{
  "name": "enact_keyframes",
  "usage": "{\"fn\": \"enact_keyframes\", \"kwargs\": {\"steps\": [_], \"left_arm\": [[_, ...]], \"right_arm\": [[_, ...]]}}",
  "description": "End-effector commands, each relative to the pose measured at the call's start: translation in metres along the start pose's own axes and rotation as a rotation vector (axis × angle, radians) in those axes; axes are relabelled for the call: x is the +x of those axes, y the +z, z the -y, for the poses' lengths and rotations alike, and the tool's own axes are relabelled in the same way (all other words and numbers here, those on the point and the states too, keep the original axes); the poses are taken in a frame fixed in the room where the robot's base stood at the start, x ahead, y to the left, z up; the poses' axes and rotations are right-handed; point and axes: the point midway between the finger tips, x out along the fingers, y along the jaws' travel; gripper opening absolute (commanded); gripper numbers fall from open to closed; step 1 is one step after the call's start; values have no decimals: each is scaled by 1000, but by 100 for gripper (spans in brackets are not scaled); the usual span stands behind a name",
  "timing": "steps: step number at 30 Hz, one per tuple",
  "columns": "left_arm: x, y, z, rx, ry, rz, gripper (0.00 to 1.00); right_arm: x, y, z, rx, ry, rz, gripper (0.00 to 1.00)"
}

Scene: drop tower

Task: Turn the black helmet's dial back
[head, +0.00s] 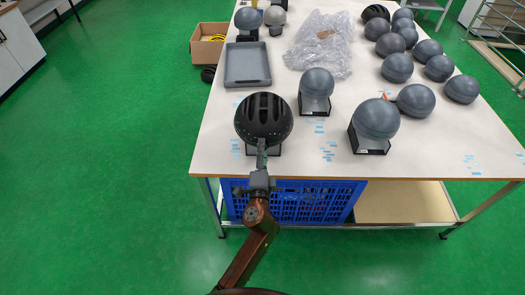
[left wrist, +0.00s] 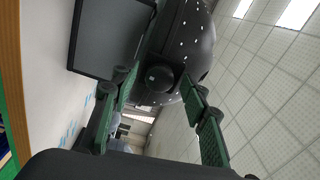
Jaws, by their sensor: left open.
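The black helmet (head: 264,118) with vent slots sits on a headform and stand at the table's near edge. In the left wrist view the helmet (left wrist: 188,40) is at the upper middle, dotted with small white spots. Its round black dial (left wrist: 160,77) faces the camera, with a small pale mark on it. My left gripper (head: 262,152) is at the near side of the helmet. In the left wrist view the gripper (left wrist: 158,88) is open, its green-padded fingers on either side of the dial. I cannot tell whether they touch it. My right gripper is not in view.
A grey tray (head: 247,82) lies behind the helmet on the table (head: 215,145). Grey headforms on stands (head: 375,118) are to the right. Bubble wrap (head: 322,45) and several grey balls lie farther back. A blue crate (head: 305,200) is under the table.

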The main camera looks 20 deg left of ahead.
Motion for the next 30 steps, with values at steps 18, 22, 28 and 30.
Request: {"fn": "enact_keyframes", "kwargs": {"steps": [18,22,28,30], "left_arm": [[3,-11,79,-3,-4,-3,42],[3,-12,93,-2,-3,-1,42],[4,-12,99,1,1,0,42],[4,-12,99,1,1,0,42]], "right_arm": [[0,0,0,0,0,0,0],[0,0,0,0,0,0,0],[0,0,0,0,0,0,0],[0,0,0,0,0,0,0]]}}
